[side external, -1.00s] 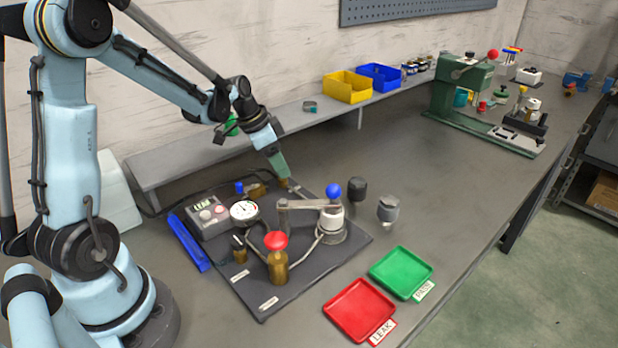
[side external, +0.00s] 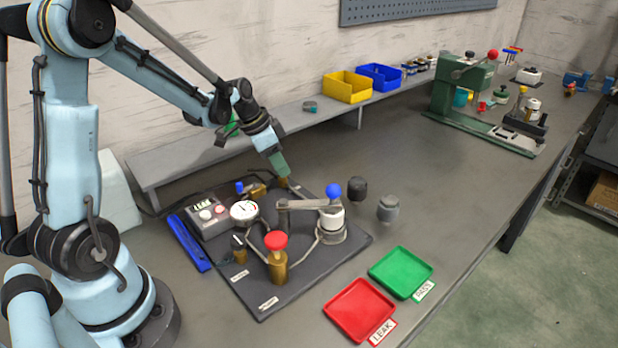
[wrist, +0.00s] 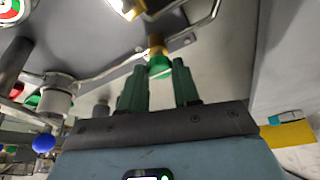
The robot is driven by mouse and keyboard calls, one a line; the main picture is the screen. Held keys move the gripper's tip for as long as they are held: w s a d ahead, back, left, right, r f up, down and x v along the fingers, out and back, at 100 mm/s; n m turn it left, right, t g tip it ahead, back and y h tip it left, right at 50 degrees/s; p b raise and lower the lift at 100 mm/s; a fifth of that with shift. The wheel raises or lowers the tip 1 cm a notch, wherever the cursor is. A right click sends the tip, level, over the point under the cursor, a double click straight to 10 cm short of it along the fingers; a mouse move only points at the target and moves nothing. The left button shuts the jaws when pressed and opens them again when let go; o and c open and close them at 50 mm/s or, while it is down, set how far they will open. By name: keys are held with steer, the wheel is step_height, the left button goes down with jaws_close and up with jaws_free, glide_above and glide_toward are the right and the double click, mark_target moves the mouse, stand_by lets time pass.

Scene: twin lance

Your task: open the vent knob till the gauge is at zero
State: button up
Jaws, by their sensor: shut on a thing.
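My gripper (side external: 279,163) has its green fingers pointing down over the brass vent valve (side external: 283,182) at the back of the dark test plate (side external: 258,308). In the wrist view, the green vent knob (wrist: 159,68) sits between the two fingers, which are shut on it. The knob is hidden by the fingers in the side view. The round white gauge (side external: 244,211) stands on the plate. Part of its dial, with green and red bands, shows at the corner of the wrist view (wrist: 9,9). The needle reading is too small to tell.
A box with a lit display (side external: 209,216), a red-knobbed brass valve (side external: 277,265) and a blue-balled lever clamp (side external: 300,205) are on the plate. Red (side external: 341,292) and green (side external: 382,266) trays lie in front. A raised shelf (side external: 190,164) runs behind. Bench right of the plate is mostly clear.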

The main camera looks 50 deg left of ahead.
steer(key=n, duration=0.2)
steer(key=n+y, duration=0.1)
steer(key=n, duration=0.1)
steer(key=shift+d+y, duration=0.2)
steer(key=shift+y, duration=0.1)
steer(key=n+y, duration=0.1)
steer(key=n, duration=0.3)
steer(key=shift+d+n+y, duration=0.15)
steer(key=shift+n+y, duration=0.15)
steer(key=shift+y, duration=0.1)
steer(key=n+g+y, duration=0.1)
steer(key=n, duration=0.3)
steer(key=shift+d, duration=0.1)
steer(key=shift+w+n+g+y, duration=0.1)
steer(key=shift+n+g+y, duration=0.25)
steer(key=shift+n, duration=0.9)
steer(key=shift+w+n+g+y, duration=0.1)
steer(key=shift+n+g+y, duration=0.25)
steer(key=shift+n, duration=0.9)
steer(key=shift+d, duration=0.1)
steer(key=o, duration=1)
steer(key=shift+o, duration=0.2)
